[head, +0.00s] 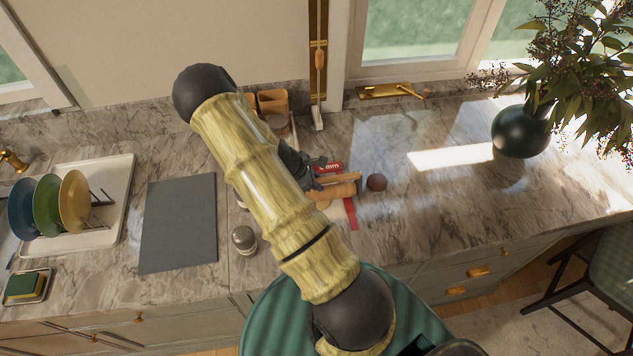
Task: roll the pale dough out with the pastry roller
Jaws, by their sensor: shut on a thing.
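The pastry roller (334,191) is light wood and lies level just above or on the marble counter, right of my arm. My gripper (312,178) is dark and mostly hidden behind my arm; it is shut on the roller. A small pale patch (337,210) shows just below the roller, beside a red strip (351,213); I cannot tell whether this patch is the pale dough. My arm hides the area to the left of the roller.
A metal shaker (244,240), a grey board (179,223) and a plate rack tray (118,180) stand left. Counter to the right is clear up to a dark vase (519,133).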

